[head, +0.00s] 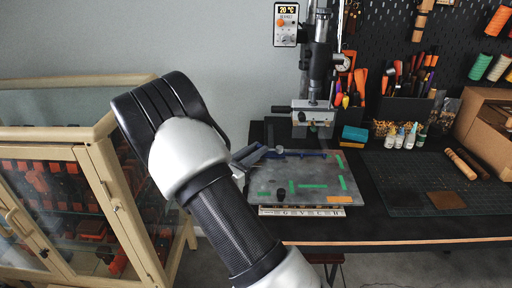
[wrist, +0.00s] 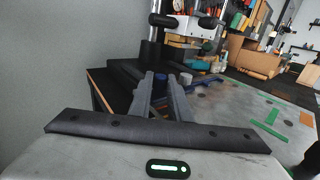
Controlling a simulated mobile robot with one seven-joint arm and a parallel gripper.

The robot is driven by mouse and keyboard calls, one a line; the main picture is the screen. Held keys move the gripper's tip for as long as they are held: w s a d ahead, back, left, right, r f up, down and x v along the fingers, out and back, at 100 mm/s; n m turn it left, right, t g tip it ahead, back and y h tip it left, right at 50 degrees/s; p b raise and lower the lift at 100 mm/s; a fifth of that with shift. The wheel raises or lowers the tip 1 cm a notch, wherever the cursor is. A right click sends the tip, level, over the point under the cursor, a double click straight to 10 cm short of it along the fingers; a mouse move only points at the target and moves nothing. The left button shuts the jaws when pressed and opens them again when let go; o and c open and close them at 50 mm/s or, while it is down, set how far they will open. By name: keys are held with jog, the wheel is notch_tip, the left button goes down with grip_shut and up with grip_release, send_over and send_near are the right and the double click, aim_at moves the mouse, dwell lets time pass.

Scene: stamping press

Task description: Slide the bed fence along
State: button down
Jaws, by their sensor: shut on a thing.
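The bed fence (head: 306,154) is a low dark-blue bar along the back of the grey press bed (head: 316,200). In the wrist view, blue parts of the fence (wrist: 204,80) show just past the fingers. My gripper (head: 264,152) reaches in from the left to the fence's left end. In the wrist view, my gripper's fingers (wrist: 161,84) are closed in around a small blue part that shows between their tips. The fingers and my arm hide some of the fence's left end and the bed's left edge.
The press column (head: 318,70) stands behind the bed. A cutting mat (head: 425,180), small bottles (head: 400,138) and a cardboard box (head: 487,125) are to the right. A glass cabinet (head: 70,190) stands left.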

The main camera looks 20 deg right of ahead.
jog(key=shift+s+a, duration=0.45)
jog(key=shift+s, duration=0.2)
jog(key=shift+s+a, duration=0.4)
jog(key=shift+s, duration=0.2)
jog(key=c, duration=1.6)
grip_release()
jog(key=shift+a, duration=0.1)
jog(key=shift+o, duration=0.2)
